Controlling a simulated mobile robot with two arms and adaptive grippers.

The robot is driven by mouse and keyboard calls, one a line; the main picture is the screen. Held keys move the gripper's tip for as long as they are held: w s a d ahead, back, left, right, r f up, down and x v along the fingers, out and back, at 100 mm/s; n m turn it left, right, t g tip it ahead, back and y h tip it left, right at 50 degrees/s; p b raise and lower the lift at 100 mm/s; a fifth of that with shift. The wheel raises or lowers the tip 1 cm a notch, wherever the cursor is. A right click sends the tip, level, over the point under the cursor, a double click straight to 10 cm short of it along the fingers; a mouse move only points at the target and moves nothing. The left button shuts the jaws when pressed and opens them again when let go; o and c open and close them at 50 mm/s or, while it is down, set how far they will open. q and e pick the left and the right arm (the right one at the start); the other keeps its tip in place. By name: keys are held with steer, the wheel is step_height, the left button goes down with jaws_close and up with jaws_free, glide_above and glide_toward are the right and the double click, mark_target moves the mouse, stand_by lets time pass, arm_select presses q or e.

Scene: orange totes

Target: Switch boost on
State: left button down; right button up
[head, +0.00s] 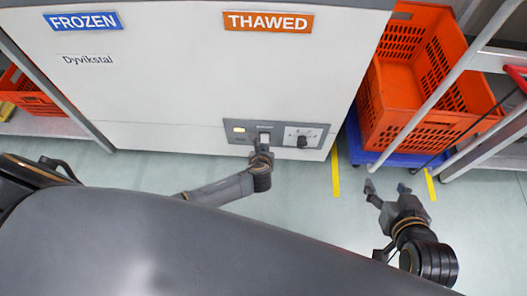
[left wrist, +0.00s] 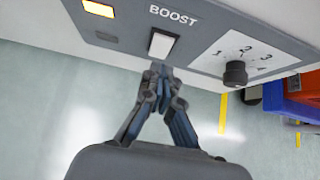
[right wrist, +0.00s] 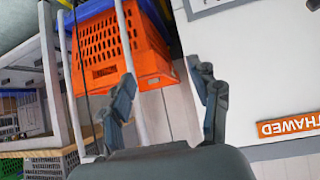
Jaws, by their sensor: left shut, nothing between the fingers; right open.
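The boost switch (left wrist: 161,44) is a white rocker under the label BOOST on a grey control panel (left wrist: 205,68); in the head view the switch (head: 264,138) sits low on the white cabinet. An amber lamp (left wrist: 98,8) glows to its left. My left gripper (left wrist: 158,70) is shut and empty, its fingertips just below the switch; I cannot tell whether they touch it. In the head view the left gripper (head: 262,148) is at the panel's lower edge. My right gripper (head: 388,188) is open and empty, over the floor to the right; it also shows in the right wrist view (right wrist: 165,85).
A black knob (left wrist: 235,73) with a numbered dial is right of the switch. An orange crate (head: 420,75) on a blue base (head: 375,150) stands right of the cabinet (head: 170,90), behind grey metal rails. Yellow tape (head: 335,175) marks the floor.

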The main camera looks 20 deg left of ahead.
arm_select(q)
steer(key=w+r+p+v, duration=0.1)
steer(key=p+v, duration=0.3)
steer(key=v, duration=0.4)
steer(key=shift+a+r, duration=0.2)
steer(key=shift+r, duration=0.1)
arm_select(e)
steer(key=s+d+f+g+h, duration=0.1)
steer(key=s+d+f+g, duration=0.2)
steer(key=s+g, duration=0.3)
steer(key=s, duration=0.4)
steer(key=shift+s+d+h, duration=0.2)
steer(key=shift+s+h, duration=0.1)
steer(key=shift+s, duration=0.1)
